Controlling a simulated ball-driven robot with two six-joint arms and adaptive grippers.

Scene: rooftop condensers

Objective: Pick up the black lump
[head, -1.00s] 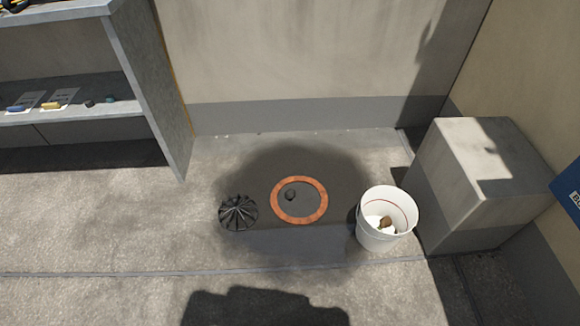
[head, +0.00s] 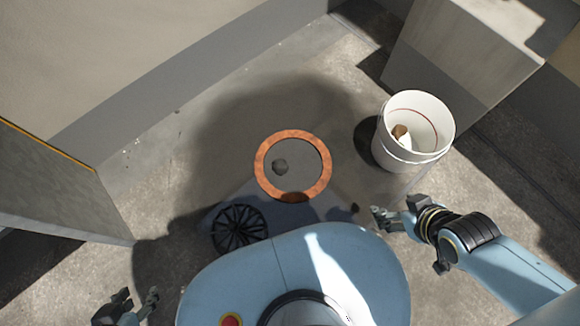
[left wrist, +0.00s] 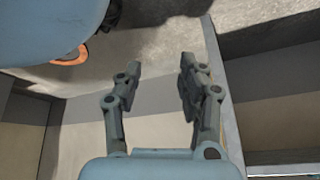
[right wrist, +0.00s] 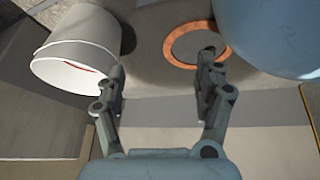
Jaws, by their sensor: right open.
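The black lump (head: 280,167) is small and dark. My left gripper (head: 138,295) is low at the left, far from the lump. Its fingers stand apart and empty in the left wrist view (left wrist: 161,66).
A white bucket (head: 392,150) with a brown piece inside stands right of the ring, near my right gripper. A black finned grate (head: 240,228) lies below left of the ring. A concrete block (head: 420,80) and a shelf side (head: 55,195) bound the floor.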

